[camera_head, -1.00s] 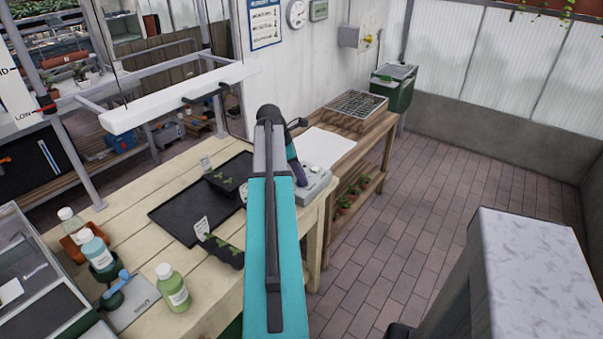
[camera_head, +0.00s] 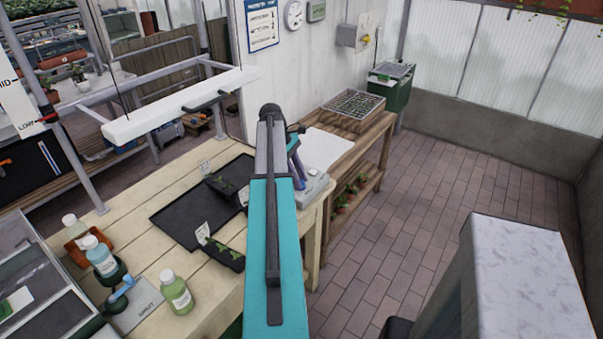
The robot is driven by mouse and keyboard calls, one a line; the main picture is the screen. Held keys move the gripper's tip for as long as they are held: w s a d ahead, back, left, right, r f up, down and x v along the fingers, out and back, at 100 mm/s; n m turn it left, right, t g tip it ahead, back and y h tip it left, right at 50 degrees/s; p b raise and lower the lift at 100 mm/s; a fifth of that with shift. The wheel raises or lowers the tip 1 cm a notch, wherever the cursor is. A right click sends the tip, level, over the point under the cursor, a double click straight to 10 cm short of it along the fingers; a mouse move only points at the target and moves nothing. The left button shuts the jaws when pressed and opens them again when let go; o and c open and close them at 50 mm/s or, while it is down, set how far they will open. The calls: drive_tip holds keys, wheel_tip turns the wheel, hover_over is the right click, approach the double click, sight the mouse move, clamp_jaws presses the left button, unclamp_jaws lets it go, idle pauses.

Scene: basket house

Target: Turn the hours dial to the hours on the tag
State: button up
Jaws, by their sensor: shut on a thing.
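A pale grey box (camera_head: 317,187), which seems to carry the hours dial, sits at the right end of the wooden bench, partly behind my arm. My gripper (camera_head: 299,183) reaches down to its top, with bluish fingers shut at the box. The dial is hidden or too small to make out; the fingers appear to be on it. White tags stand by the dark seedling trays: a front tag (camera_head: 203,233) and a back tag (camera_head: 204,166). Their writing is too small to read.
A black mat (camera_head: 185,215) lies on the bench (camera_head: 150,185). Bottles, including a green-labelled bottle (camera_head: 176,292), stand at the front left. A white lamp bar (camera_head: 180,103) hangs above the bench.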

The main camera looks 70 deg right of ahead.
drive_tip(key=m, duration=0.1)
drive_tip(key=m+y+p, duration=0.1)
drive_tip(key=m, duration=0.2)
drive_tip(key=shift+w+d+r+m+t+y, duration=0.1)
drive_tip(key=shift+w+d+m+t+y, duration=0.15)
drive_tip(key=shift+d+m+t+y, duration=0.05)
drive_tip(key=shift+s+d+m+t+y+p, duration=0.15)
drive_tip(key=shift+m+t+y+p, duration=0.2)
drive_tip(key=shift+m, duration=1.15)
drive_tip(key=o, duration=1.1)
drive_tip(key=shift+c, duration=0.2)
drive_tip(key=shift+s, duration=0.1)
